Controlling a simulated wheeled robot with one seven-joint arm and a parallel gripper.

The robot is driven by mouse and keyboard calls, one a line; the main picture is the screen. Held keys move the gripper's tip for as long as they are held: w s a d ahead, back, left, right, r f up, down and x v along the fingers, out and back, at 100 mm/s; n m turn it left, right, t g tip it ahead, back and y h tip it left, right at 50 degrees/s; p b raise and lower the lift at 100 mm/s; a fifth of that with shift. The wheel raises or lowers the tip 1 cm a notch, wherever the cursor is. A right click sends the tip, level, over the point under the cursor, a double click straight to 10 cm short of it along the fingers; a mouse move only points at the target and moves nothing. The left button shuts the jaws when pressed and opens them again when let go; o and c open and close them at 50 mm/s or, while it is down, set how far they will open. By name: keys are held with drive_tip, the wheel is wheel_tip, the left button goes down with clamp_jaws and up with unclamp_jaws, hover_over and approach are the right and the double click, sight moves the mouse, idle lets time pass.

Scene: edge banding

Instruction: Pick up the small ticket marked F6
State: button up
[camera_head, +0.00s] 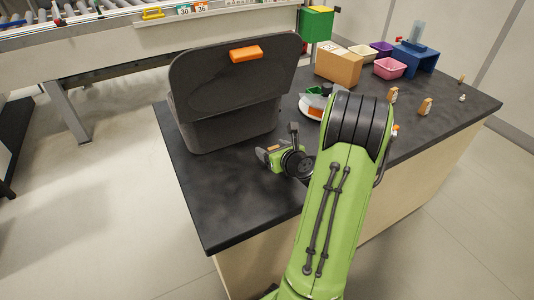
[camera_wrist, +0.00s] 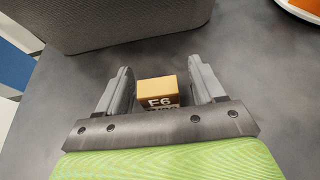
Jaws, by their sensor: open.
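The ticket marked F6 (camera_wrist: 157,92) shows in the wrist view as a small block with a tan top and a dark-printed front face. It stands on the dark worktop between the two fingers of my gripper (camera_wrist: 160,85). The fingers are open, with a gap on each side of the ticket. The lower part of its printed face is hidden behind my gripper's body. In the head view my gripper (camera_head: 276,160) is low over the worktop in front of the dark case, and the ticket cannot be made out clearly there.
A dark grey case (camera_head: 222,95) with an orange latch stands just behind my gripper. The dark worktop (camera_head: 215,215) is bare at the front left. A cardboard box (camera_head: 338,67), a pink bin (camera_head: 390,68) and small tan pieces (camera_head: 425,106) stand to the right.

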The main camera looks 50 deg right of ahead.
drive_tip(key=shift+s+a+r, duration=0.35)
drive_tip(key=shift+s+r, duration=0.15)
drive_tip(key=shift+s, duration=0.15)
drive_tip(key=shift+c, duration=0.8)
drive_tip(key=shift+w+d+f, duration=0.15)
drive_tip(key=shift+w, duration=0.05)
drive_tip(key=c, duration=0.9)
